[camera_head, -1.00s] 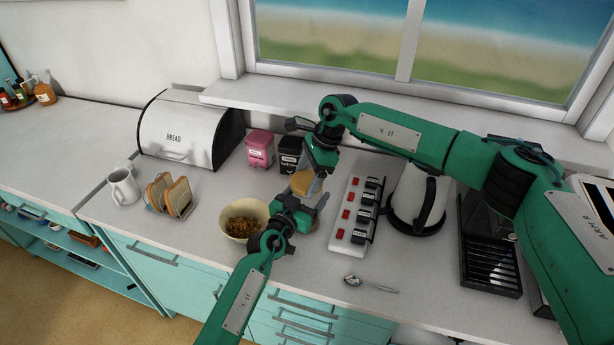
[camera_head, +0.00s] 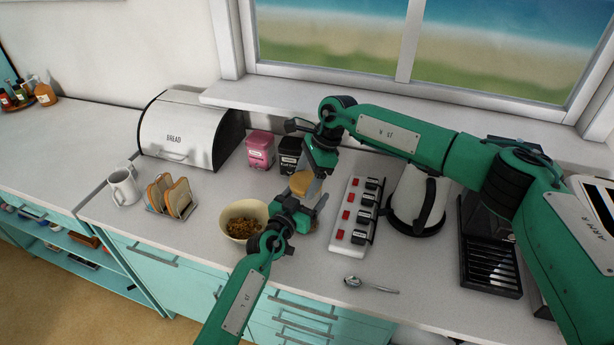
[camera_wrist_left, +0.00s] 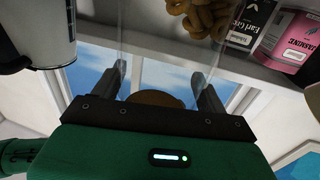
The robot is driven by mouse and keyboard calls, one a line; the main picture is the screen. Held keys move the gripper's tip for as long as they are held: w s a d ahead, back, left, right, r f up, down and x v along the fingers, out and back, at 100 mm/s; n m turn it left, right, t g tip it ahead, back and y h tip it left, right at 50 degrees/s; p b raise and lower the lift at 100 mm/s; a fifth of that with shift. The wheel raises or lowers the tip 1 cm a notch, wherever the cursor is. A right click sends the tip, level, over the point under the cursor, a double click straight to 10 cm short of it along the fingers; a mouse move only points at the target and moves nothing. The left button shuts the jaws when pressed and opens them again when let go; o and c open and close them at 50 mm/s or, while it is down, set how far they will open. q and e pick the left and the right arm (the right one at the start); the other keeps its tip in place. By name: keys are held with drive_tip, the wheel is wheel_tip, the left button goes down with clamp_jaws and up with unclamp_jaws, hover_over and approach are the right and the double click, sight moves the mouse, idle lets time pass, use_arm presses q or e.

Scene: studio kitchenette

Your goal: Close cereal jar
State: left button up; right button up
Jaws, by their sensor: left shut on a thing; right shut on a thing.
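The cereal jar is clear and hard to make out in the head view, where the grippers cover most of it. In the left wrist view the clear jar (camera_wrist_left: 160,48) stands between the left fingers, with brown cereal rings (camera_wrist_left: 200,18) inside. A round tan lid (camera_head: 301,183) is at the right gripper's fingertips; a brown disc, likely the lid (camera_wrist_left: 155,98), shows in the wrist view. My right gripper (camera_head: 314,178) is shut on the lid from above. My left gripper (camera_head: 310,213) is shut on the jar, below the lid. I cannot tell whether the lid touches the rim.
A cereal bowl (camera_head: 245,219) stands just left of the left gripper. A power strip (camera_head: 347,215) and a kettle (camera_head: 417,200) stand to the right. Pink (camera_head: 260,150) and black (camera_head: 290,153) tins are behind. A spoon (camera_head: 371,285) lies in front on free counter.

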drive_tip(key=shift+d+f, duration=0.2)
drive_tip(key=shift+f, duration=0.5)
drive_tip(key=shift+r, duration=0.1)
drive_tip(key=shift+a+r, duration=0.15)
drive_tip(key=shift+r, duration=0.1)
drive_tip(key=shift+r, duration=0.35)
idle(0.7)
drive_tip(key=shift+r, duration=0.15)
drive_tip(key=shift+f, duration=0.8)
idle(0.6)
drive_tip(key=o, duration=0.6)
drive_tip(key=shift+o, duration=0.2)
drive_tip(key=shift+w, duration=0.1)
drive_tip(key=shift+r, duration=0.1)
